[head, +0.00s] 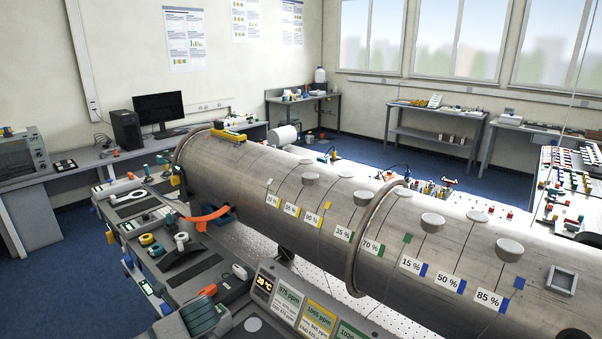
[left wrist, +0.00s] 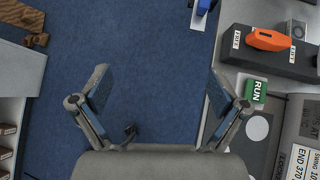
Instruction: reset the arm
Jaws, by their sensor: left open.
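My left gripper (left wrist: 158,90) is open in the left wrist view, with its two blue-padded fingers wide apart and nothing between them. Blue carpet shows between and beyond the fingers. To its right is a panel with an orange handle (left wrist: 270,40) on a dark base and a green RUN label (left wrist: 254,90). The right finger lies near this panel in the picture; I cannot tell whether they touch. I cannot make out either gripper for certain in the head view. My right gripper shows in neither view.
A large metal pipe (head: 330,205) with percentage labels crosses the head view. A workbench (head: 125,215) with tools and an orange lever (head: 205,214) runs along its near side. A readout panel (head: 300,306) stands at the bottom. Open blue floor (head: 60,295) lies at left.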

